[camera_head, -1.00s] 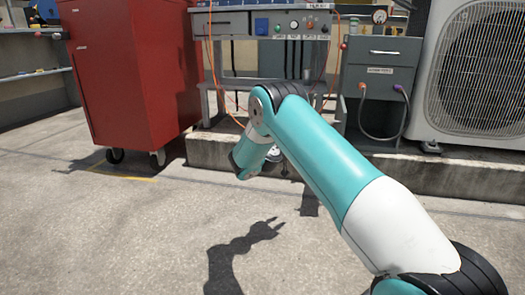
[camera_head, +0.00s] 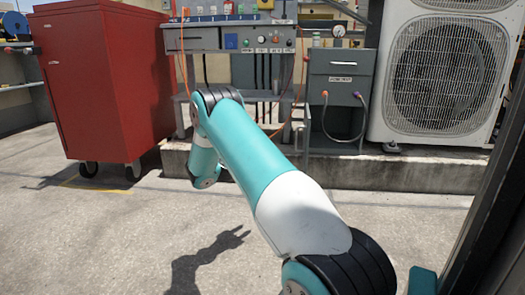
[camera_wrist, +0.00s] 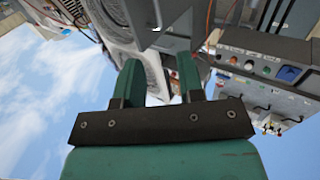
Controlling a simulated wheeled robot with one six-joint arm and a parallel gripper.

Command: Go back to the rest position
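My gripper (camera_wrist: 158,80) shows in the wrist view with its two teal fingers apart and nothing between them. In the wrist view the picture is tilted, with sky, a condenser and the control bench beyond the fingers. In the head view my teal and white arm reaches forward and bends down at the elbow. The gripper itself is hidden there; the arm's shadow on the floor ends in two spread fingers.
A red wheeled cabinet (camera_head: 105,90) stands at the left. A dark post (camera_head: 485,215) rises at the right edge. The near floor (camera_head: 110,240) is clear.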

